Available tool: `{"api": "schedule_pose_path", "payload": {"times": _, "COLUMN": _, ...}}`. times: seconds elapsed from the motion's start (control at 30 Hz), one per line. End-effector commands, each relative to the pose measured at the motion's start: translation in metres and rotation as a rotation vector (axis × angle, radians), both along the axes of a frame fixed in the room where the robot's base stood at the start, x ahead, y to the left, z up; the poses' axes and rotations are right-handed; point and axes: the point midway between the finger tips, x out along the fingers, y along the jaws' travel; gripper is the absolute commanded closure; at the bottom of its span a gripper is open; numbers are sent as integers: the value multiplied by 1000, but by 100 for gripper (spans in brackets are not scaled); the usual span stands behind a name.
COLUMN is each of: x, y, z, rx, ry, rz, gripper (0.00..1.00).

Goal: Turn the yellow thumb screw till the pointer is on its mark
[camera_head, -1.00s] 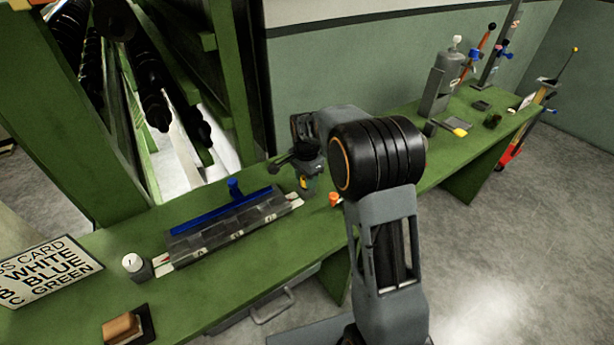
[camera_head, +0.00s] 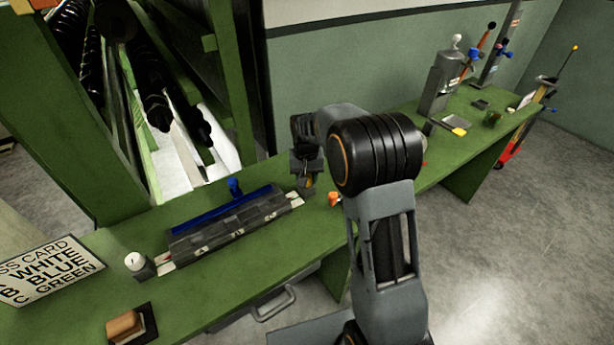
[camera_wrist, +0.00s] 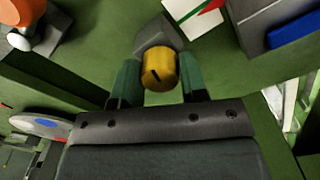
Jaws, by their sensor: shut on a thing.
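The yellow thumb screw (camera_wrist: 158,72) is in the middle of the wrist view, a ribbed round knob with a dark line across its face. A grey block (camera_wrist: 158,36) stands directly behind it. My gripper (camera_wrist: 158,82) has its two green-grey fingers on either side of the knob and is shut on it. In the head view my gripper (camera_head: 307,184) is lowered over the green bench at the right end of the long dark fixture, and the knob is mostly hidden there. I cannot make out a separate mark beside the dark line.
The dark fixture with a blue bar (camera_head: 222,210) lies left of my gripper on the green bench (camera_head: 240,270). An orange knob (camera_head: 334,199) is close to its right. A white-topped cylinder (camera_head: 136,262) and a brown block (camera_head: 124,327) stand at lower left.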

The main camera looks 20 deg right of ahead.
Motion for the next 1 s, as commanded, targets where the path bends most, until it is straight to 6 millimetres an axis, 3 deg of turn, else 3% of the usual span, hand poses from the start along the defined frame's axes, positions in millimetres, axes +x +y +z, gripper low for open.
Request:
{"api": "schedule_pose_path", "payload": {"times": 0.4, "x": 2, "y": 0, "z": 2, "rx": 0, "ry": -8, "rz": 241, "gripper": 84}}
{"api": "schedule_pose_path", "payload": {"times": 1.0, "x": 2, "y": 0, "z": 3, "rx": -1, "ry": -10, "rz": 308, "gripper": 84}}
